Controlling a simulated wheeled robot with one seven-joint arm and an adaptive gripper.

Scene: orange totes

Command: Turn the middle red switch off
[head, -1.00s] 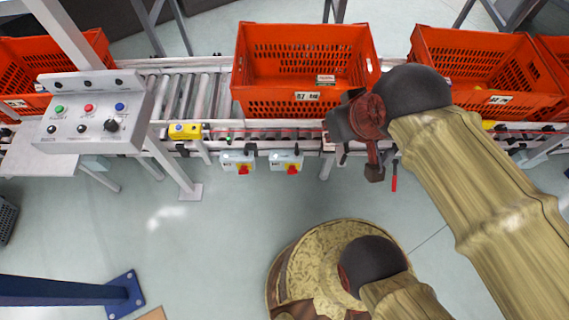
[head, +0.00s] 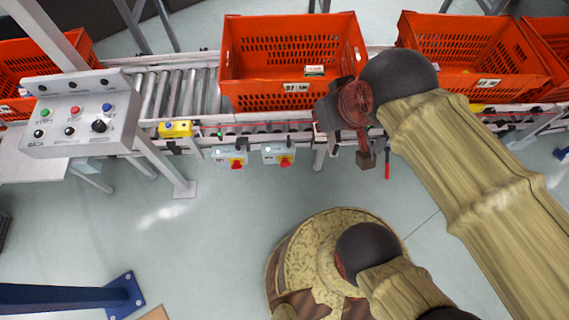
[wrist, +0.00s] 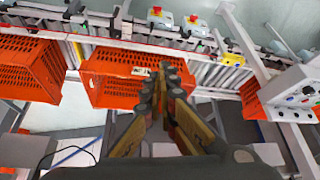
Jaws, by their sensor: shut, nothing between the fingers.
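Two red switches also show at the top of the wrist view, one (wrist: 157,11) left of the other (wrist: 193,19). No third one is visible; my arm covers the rail farther right. The knob positions are too small to read. My gripper (wrist: 167,68) is shut and empty, in front of an orange tote in the wrist view and apart from the switches.
Orange totes (head: 292,88) stand on the roller conveyor (head: 205,92). A yellow box with a button (head: 175,129) sits on the rail. A button panel (head: 82,125) on a post stands at left. The floor (head: 215,225) before the switches is clear.

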